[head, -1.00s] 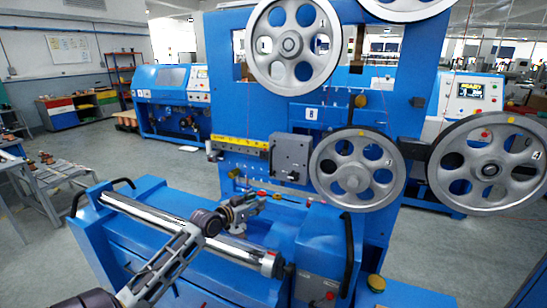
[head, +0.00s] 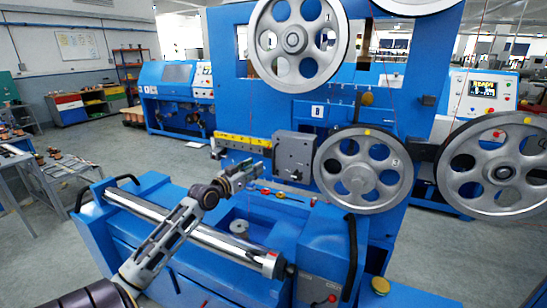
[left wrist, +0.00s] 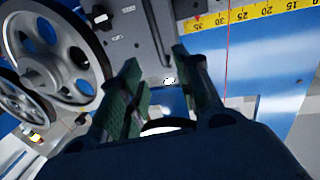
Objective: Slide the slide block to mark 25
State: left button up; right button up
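The slide block (head: 294,155) is a grey box at the right end of a yellow scale (head: 232,140) on the blue upright panel. In the left wrist view the grey slide block (left wrist: 133,25) is at the top, and a small red pointer shows by the scale's 35 (left wrist: 197,20). The 25 mark lies further right on the scale (left wrist: 250,12). My left gripper (head: 252,173) is in front of the panel, below the scale and left of the block. In the left wrist view its green-padded fingers (left wrist: 157,60) are apart with nothing between them. My right gripper is not in view.
Large grey pulleys (head: 363,170) stand right of the block, with another at far right (head: 498,165). A pulley is close on the left in the left wrist view (left wrist: 55,45). A blue bench with a steel roller (head: 190,232) lies below. Small tools (head: 285,194) lie behind it.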

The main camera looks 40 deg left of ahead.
aim_at(273, 156)
pick_arm(q)
jog(key=shift+w+a+p, duration=0.2)
jog(key=shift+w+p, duration=0.5)
jog(key=shift+w, duration=5.9)
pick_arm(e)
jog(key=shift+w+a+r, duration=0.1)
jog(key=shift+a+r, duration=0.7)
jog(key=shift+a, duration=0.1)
pick_arm(q)
grip_shut()
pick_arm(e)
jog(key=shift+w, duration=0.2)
